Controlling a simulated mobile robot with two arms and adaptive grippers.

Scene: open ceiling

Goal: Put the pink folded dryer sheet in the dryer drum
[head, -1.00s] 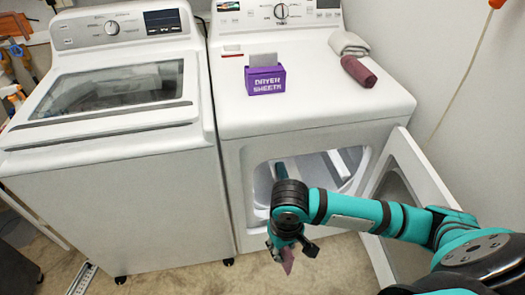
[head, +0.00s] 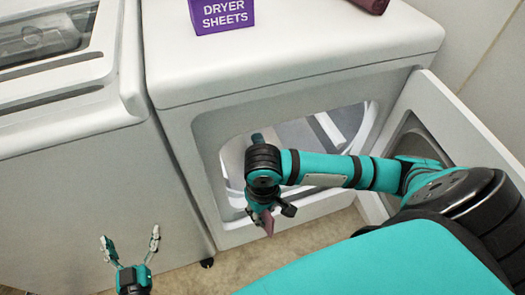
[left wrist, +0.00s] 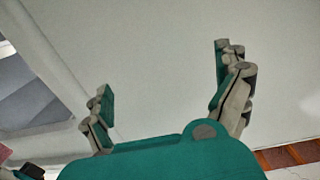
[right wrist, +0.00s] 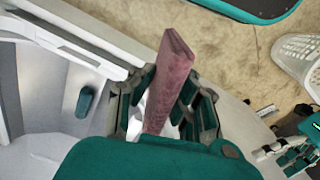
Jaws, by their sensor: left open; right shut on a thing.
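The pink folded dryer sheet (right wrist: 172,85) is held between the fingers of my right gripper (right wrist: 165,105) in the right wrist view. In the head view the sheet (head: 266,221) hangs below my right gripper (head: 268,208), in front of the dryer opening. The dryer drum (head: 295,150) shows through the open doorway behind my right arm, partly hidden by it. The dryer door (head: 440,125) stands open to the right. My left gripper (head: 130,250) is open and empty in front of the washer; it also shows in the left wrist view (left wrist: 162,95).
The purple dryer sheets box (head: 222,14) and a dark red rolled cloth (head: 372,3) sit on the dryer top. The washer (head: 70,150) stands to the left. A white basket (right wrist: 300,58) is on the floor in the right wrist view.

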